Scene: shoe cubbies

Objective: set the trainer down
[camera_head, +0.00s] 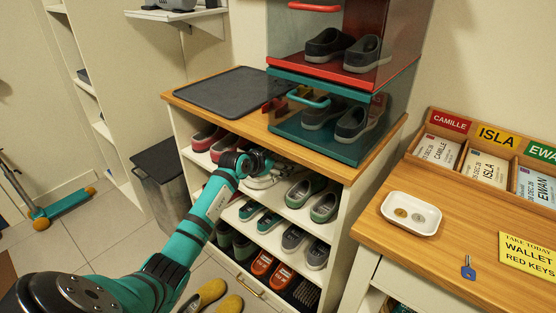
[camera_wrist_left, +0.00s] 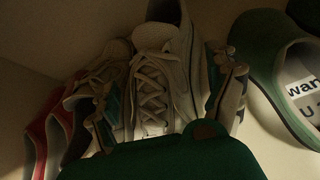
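My left gripper (camera_head: 258,165) reaches into the upper shelf of the shoe cubby (camera_head: 341,216). In the left wrist view, a pale grey-white laced trainer (camera_wrist_left: 155,82) stands between its two fingers (camera_wrist_left: 172,105). One finger is at each side of the trainer, close to it. Whether they press on it cannot be told. The trainer's near end is hidden behind the green gripper body. A second pale laced shoe (camera_wrist_left: 103,72) is just to its left. In the head view the arm and gripper partly cover the trainer (camera_head: 262,182). My right gripper is not in view.
Red shoes (camera_head: 207,137) are left on that shelf; green shoes (camera_head: 307,190) are right. Shelves below hold more shoes. A dark mat (camera_head: 222,92) and clear shoe boxes (camera_head: 330,110) are on top. A side table with a white dish (camera_head: 411,214) stands right.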

